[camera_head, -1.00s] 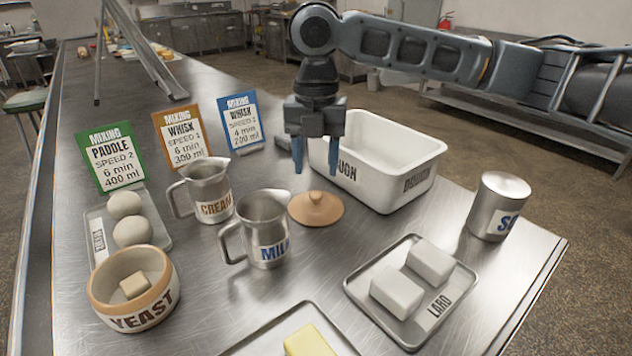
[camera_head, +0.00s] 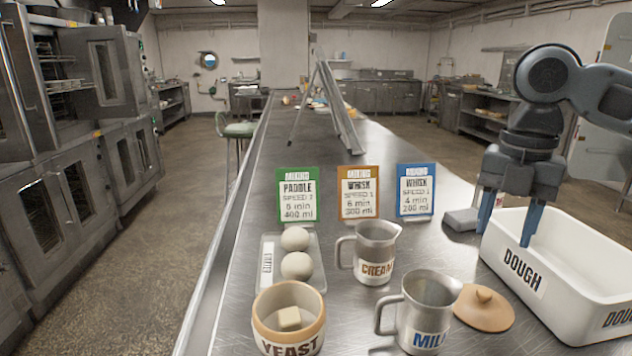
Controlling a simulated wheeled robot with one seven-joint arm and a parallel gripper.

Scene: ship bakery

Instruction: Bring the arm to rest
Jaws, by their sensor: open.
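My gripper (camera_head: 508,233) hangs from my arm at the right of the view, pointing down. Its two blue fingers are apart with nothing between them. It stands over the left side of the white DOUGH tub (camera_head: 535,274); the fingertips look near the tub's rim, and I cannot tell whether they touch it. A tan lid with a knob (camera_head: 484,308) lies on the table below and left of the tub. The rest of my arm runs out of view at the right edge.
The CREAM jug (camera_head: 375,255), MILK jug (camera_head: 428,312), YEAST bowl (camera_head: 290,325) and a tray (camera_head: 268,262) with two round pieces stand left of my gripper. Green (camera_head: 297,195), orange (camera_head: 357,192) and blue (camera_head: 416,192) cards stand behind. A grey block (camera_head: 461,220) lies beside the tub.

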